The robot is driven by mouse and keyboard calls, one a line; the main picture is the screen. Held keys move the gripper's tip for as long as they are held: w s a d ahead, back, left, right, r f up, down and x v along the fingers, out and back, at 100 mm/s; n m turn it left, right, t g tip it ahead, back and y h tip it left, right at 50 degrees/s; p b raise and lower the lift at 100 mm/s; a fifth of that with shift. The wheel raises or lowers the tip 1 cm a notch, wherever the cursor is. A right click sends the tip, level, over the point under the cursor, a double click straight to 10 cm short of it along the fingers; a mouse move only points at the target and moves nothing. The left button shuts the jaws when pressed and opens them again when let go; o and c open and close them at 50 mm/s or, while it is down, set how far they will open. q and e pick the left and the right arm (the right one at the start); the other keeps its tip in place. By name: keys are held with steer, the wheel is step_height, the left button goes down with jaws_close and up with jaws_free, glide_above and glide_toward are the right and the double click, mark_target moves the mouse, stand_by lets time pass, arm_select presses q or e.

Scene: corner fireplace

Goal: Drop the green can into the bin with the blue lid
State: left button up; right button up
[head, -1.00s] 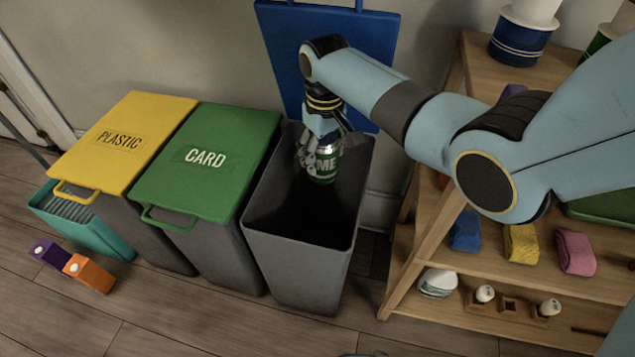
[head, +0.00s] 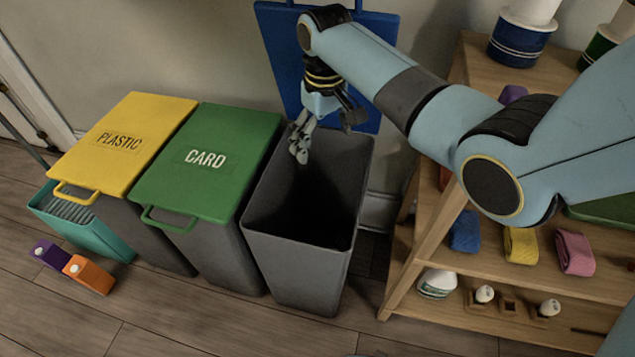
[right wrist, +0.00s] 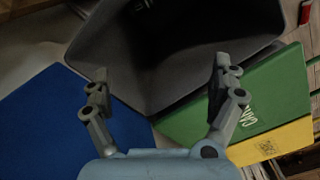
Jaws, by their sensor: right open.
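The bin with the blue lid (head: 391,30) stands open, its lid raised upright against the wall behind it. Its grey body (head: 297,265) stands to the right of the green-lidded bin, and its inside is dark. My right gripper (head: 325,130) is above the back part of the bin's opening, open and empty. In the right wrist view its two fingers (right wrist: 160,88) are spread wide, with the bin's dark opening (right wrist: 175,40) beyond them. The green can does not show in any view now; the bottom of the bin is too dark to make out. My left gripper is not in view.
A green-lidded CARD bin (head: 208,185) and a yellow-lidded PLASTIC bin (head: 126,165) stand shut to the left. A teal crate (head: 95,240) and two small cartons (head: 90,275) are on the floor. A wooden shelf (head: 425,235) with cloths and cups stands to the right.

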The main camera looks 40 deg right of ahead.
step_height(320, 180, up, 8)
steer(key=shift+f, duration=0.25)
stand_by(0.4)
